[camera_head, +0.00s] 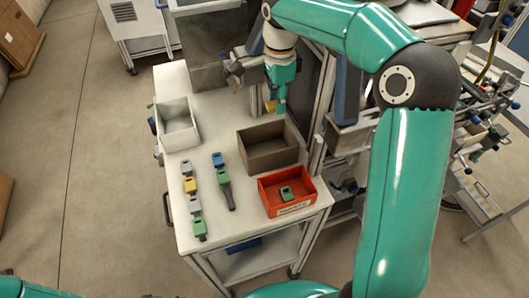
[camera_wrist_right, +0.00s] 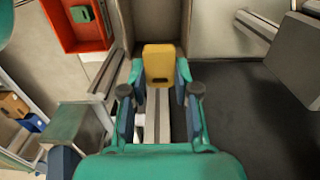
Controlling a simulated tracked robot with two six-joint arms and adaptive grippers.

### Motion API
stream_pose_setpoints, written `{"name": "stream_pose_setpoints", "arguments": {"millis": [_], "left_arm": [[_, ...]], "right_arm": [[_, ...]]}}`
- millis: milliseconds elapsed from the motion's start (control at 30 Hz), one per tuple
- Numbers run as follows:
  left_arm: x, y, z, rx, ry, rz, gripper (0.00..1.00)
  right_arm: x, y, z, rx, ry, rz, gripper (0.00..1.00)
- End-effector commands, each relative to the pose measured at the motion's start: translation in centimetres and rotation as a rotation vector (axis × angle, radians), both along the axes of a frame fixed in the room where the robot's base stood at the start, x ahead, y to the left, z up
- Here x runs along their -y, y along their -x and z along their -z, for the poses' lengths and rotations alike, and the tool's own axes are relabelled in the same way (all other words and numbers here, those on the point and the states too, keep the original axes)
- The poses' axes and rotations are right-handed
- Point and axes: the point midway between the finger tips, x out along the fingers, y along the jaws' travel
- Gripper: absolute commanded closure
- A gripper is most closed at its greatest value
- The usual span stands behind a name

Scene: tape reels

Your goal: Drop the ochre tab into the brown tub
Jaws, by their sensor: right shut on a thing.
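My right gripper (camera_head: 273,107) hangs above the back of the table, behind the brown tub (camera_head: 251,160). It is shut on an ochre tab (camera_wrist_right: 158,62), which stands up between the two fingertips in the right wrist view. In the head view the tab (camera_head: 269,106) shows only as a small ochre patch beside the fingers. The brown tub is open-topped, and the part of its inside that shows looks empty. My left gripper is out of view.
A red bin (camera_head: 272,201) with a green tab (camera_head: 287,194) stands at the table's front right. A white bin (camera_head: 182,138) stands at the left. Between them lie two rows of tabs, one with a yellow tab (camera_head: 190,185). Uprights and dark panels border the back right.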

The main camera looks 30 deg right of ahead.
Motion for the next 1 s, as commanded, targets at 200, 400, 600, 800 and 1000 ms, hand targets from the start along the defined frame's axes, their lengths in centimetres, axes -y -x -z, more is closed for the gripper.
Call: {"name": "stream_pose_setpoints", "arguments": {"millis": [200,400,600,800,1000], "left_arm": [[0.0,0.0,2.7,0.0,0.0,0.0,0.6],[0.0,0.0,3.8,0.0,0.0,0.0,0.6],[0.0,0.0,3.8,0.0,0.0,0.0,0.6],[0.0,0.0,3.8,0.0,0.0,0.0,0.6],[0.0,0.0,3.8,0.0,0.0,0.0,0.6]], "right_arm": [[0.0,0.0,3.1,-0.001,0.0,-0.002,0.86],[0.0,0.0,4.4,-0.001,0.0,-0.003,0.86],[-0.1,0.0,4.4,-0.001,0.0,-0.004,0.86],[-0.1,0.0,4.4,-0.001,0.0,-0.004,0.55],[-0.1,0.0,4.4,-0.001,0.0,-0.005,0.41]]}}
